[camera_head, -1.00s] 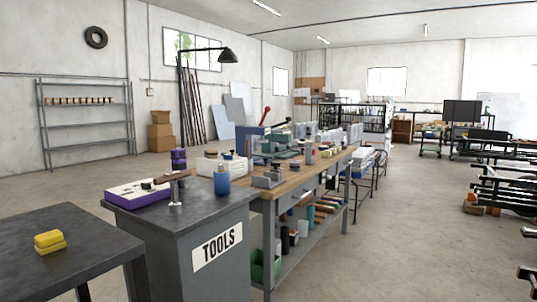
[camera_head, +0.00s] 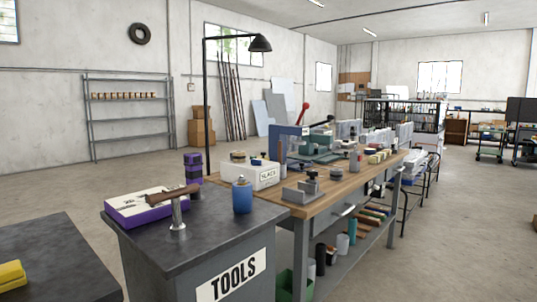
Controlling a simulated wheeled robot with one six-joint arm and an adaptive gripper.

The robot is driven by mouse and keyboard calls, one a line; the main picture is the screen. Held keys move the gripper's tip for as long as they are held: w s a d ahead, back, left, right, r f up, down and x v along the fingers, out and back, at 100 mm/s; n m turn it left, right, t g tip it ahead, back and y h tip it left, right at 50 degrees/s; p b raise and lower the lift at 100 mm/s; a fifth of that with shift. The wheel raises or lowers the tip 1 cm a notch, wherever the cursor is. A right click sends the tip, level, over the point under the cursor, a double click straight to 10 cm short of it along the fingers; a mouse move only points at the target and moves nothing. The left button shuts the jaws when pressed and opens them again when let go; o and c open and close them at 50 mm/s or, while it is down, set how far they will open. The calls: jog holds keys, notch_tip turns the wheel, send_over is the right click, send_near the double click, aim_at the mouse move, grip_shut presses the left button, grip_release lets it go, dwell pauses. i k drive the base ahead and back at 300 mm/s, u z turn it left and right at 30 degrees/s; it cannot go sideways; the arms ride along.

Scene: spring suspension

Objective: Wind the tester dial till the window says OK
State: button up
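A white box (camera_head: 241,176) with a front label that seems to read SLACK (camera_head: 268,175) stands at the near left end of the wooden workbench (camera_head: 330,207). It looks like the tester. A round tan and dark part (camera_head: 238,156) and a small blue part (camera_head: 257,161) sit on its top. I cannot tell which one is the dial. My gripper is not in view.
A dark cabinet (camera_head: 235,239) marked TOOLS stands in front, bearing a purple and white box (camera_head: 150,207), a hammer-like tool (camera_head: 177,205) and a blue canister (camera_head: 242,196). A dark table (camera_head: 60,265) is at lower left.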

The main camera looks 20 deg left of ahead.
aim_at(256, 162)
jog(key=i, duration=2.65)
jog(key=u, duration=2.35)
